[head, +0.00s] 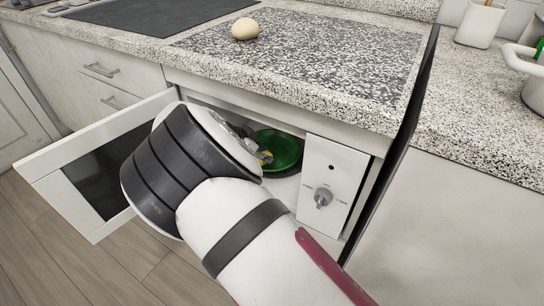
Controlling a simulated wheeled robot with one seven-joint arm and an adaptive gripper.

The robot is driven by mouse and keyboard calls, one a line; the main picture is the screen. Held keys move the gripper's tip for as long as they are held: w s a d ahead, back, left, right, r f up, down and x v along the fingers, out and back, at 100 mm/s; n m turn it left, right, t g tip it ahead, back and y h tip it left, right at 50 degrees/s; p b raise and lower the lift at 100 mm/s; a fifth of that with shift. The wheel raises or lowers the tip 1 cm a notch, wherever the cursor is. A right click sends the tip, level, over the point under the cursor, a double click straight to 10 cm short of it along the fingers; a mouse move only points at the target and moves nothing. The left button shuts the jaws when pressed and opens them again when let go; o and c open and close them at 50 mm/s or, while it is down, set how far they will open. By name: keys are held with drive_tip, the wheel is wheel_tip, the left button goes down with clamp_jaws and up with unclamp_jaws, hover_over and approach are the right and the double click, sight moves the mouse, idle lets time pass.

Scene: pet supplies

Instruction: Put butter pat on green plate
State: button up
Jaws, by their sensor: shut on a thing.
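The green plate (287,147) lies inside the open microwave, and its left part is hidden behind my arm. My gripper (264,157) reaches into the microwave opening at the plate's left side, mostly hidden by my wrist. It is shut on a small yellow piece, the butter pat (267,155), of which only a little shows. The butter pat overlaps the plate's left edge in the picture. I cannot tell whether it touches the plate.
The microwave door (95,165) stands open to the left. Its control panel with a knob (323,197) is right of the opening. The speckled counter (300,75) above holds a pale round object (245,28). A white pot (533,85) stands far right.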

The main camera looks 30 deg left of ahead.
sight(267, 153)
drive_tip(key=shift+w+r+b+x, duration=0.1)
drive_tip(key=shift+b+x, duration=0.1)
drive_tip(key=shift+x, duration=0.55)
drive_tip(key=shift+w+r+b+x, duration=0.15)
drive_tip(key=shift+b+x, duration=0.1)
drive_tip(key=shift+x, duration=0.45)
drive_tip(key=shift+w+r+b+x, duration=0.1)
drive_tip(key=shift+b+x, duration=0.1)
drive_tip(key=shift+x, duration=0.55)
drive_tip(key=shift+d, duration=0.2)
drive_tip(key=shift+f, duration=0.1)
drive_tip(key=shift+f+b, duration=0.25)
drive_tip(key=shift+b, duration=0.1)
drive_tip(key=o, duration=0.5)
drive_tip(key=shift+c, duration=0.2)
drive_tip(key=shift+o, duration=0.7)
